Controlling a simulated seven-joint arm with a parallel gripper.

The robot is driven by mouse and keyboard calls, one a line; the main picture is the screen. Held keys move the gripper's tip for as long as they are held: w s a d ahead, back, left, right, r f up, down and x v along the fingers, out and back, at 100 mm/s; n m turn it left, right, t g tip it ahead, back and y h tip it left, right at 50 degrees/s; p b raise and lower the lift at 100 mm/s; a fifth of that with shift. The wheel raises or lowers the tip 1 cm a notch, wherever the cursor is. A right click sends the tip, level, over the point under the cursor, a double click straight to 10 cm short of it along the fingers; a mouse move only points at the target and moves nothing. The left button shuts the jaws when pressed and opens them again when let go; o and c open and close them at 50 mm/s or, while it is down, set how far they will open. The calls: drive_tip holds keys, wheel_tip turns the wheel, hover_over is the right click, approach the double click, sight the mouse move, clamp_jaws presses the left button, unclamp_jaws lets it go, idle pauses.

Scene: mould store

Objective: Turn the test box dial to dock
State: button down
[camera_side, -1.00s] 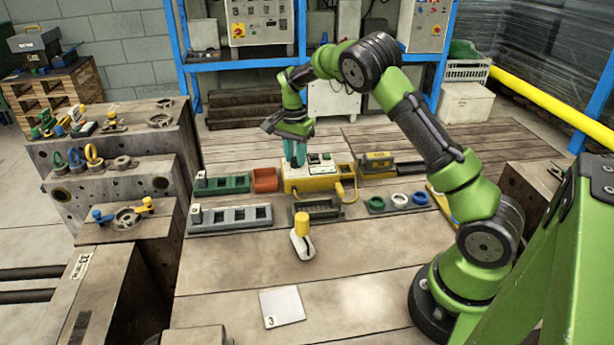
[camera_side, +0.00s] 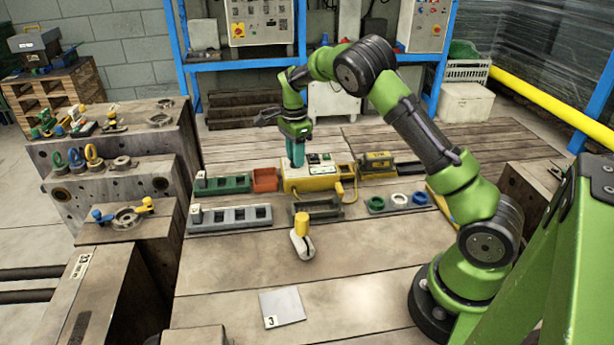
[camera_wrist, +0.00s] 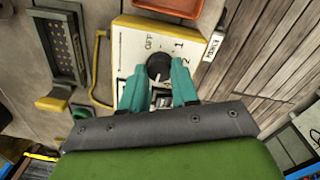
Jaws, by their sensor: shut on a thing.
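The test box is a yellow box with a pale top face (camera_side: 328,169), in the middle of the bench in the side view. In the wrist view its pale panel (camera_wrist: 130,45) carries a black dial (camera_wrist: 158,66) with the markings OFF, 1 and 2 around it. My gripper (camera_wrist: 158,80) has its two teal fingers on either side of the dial and is shut on it. In the side view my gripper (camera_side: 295,160) points down onto the box's left part. The fingers hide part of the dial and the lower markings; I cannot tell where its pointer stands.
A green slotted tray (camera_side: 222,185) and an orange bin (camera_side: 265,180) lie left of the box. A grey slotted tray (camera_side: 230,219) and a yellow-capped object (camera_side: 302,235) lie in front. A yellow cable loop (camera_wrist: 98,70) runs beside the box. The front bench is mostly clear.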

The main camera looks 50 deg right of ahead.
drive_tip(key=shift+r, duration=0.1)
drive_tip(key=c, duration=0.8)
unclamp_jaws()
drive_tip(key=shift+c, duration=0.2)
wheel_tip(320, 180, up, 17)
drive_tip(key=shift+w, duration=0.2)
drive_tip(key=shift+d, duration=0.1)
drive_tip(key=s+a+n+t+y, duration=0.1)
drive_tip(key=s+a+n+t, duration=0.2)
drive_tip(key=s+a+n, duration=0.6)
drive_tip(key=s+a+r+n+t+y, duration=0.1)
drive_tip(key=s+a+n+t, duration=0.3)
drive_tip(key=s+a+n, duration=0.5)
drive_tip(key=s, duration=0.8)
drive_tip(key=shift+a+r+n, duration=0.2)
drive_tip(key=shift+r+n, duration=0.05)
drive_tip(key=shift+n, duration=0.05)
